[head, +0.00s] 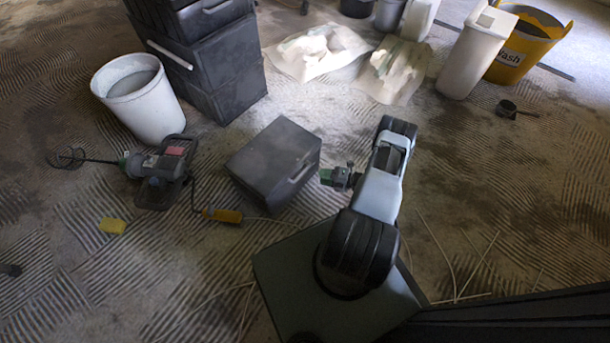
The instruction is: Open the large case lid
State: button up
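A dark grey case (268,158) with a closed lid and a pale handle on its right side stands on the floor in the middle of the head view. A larger stack of dark cases (215,70) stands behind it at the upper left, with a pale bar handle on its front; its top is cut off by the frame. I cannot tell which one is the large case. My gripper (327,177) is just right of the single case, near its handle, with no clear contact. Its fingers are too small and dark to read.
Plaster bags (318,52), a white container (475,50) and a yellow bucket (525,45) stand behind. The floor at right is mostly clear.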

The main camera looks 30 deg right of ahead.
jog(key=b+x, duration=0.1)
jog(key=x, duration=0.7)
jog(key=shift+a+f+b, duration=0.15)
jog(key=shift+a+b, duration=0.05)
jog(key=shift+b, duration=0.1)
jog(key=shift+w, duration=0.15)
jog(key=shift+c, duration=0.3)
grip_shut()
